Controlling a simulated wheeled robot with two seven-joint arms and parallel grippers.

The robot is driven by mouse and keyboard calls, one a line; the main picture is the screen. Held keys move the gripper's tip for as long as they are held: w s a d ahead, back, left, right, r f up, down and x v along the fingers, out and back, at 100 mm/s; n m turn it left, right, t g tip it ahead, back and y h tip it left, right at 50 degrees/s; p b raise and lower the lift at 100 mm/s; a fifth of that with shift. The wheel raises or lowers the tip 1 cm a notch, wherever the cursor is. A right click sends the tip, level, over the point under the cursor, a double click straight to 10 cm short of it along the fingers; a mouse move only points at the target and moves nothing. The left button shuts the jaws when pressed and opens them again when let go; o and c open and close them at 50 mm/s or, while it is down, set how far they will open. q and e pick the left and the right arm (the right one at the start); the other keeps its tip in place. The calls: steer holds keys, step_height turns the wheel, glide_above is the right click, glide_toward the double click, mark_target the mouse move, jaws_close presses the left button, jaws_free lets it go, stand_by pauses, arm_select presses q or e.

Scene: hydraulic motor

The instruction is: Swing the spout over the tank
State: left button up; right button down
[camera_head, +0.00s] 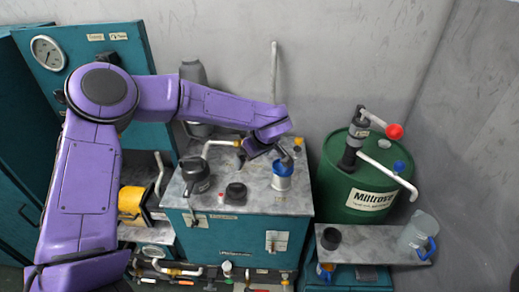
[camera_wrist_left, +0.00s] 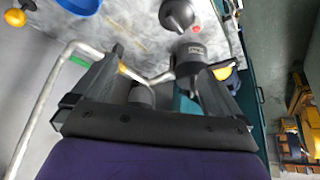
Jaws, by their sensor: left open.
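A green drum (camera_head: 345,195) stands right of the teal tank. On its top is a dark hand pump (camera_head: 352,148) with a red-knobbed handle (camera_head: 393,131). The pump's pale spout (camera_head: 385,173) points right and forward, away from the tank, its end bent down beyond the drum's rim. The teal tank (camera_head: 235,237) has a grey top. On it stands a blue-and-white cup-like part (camera_head: 282,178), whose blue rim shows in the left wrist view (camera_wrist_left: 78,4). My left gripper (camera_head: 262,160) is open above the tank top, apart from the spout. My right gripper is out of view.
A dark motor-like part (camera_head: 196,175), a black cap (camera_head: 235,191) and a bent pale pipe (camera_head: 215,145) are on the tank top. A grey side shelf (camera_head: 375,243) holds a clear jug (camera_head: 415,235) and a dark cup (camera_head: 330,238). A vertical pipe (camera_head: 274,70) rises behind the tank.

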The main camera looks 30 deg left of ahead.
arm_select(q)
steer(key=s+d+f+m+t+y+b, duration=0.15)
steer(key=s+f+b, duration=0.35)
steer(key=f, duration=0.9)
steer(key=s+f+t+b, duration=0.25)
steer(key=s+f, duration=0.45)
steer(key=f, duration=0.6)
steer(key=s+f+m+g+h+b, duration=0.1)
steer(key=s+f+m+b, duration=0.1)
steer(key=s+f, duration=0.5)
steer(key=s+f+m+g+h+b, duration=0.2)
steer(key=s+f, duration=0.5)
steer(key=s, duration=0.8)
steer(key=shift+s+a+m+b, duration=0.2)
steer(key=shift+s+m+b, duration=0.2)
steer(key=shift+m+b, duration=0.2)
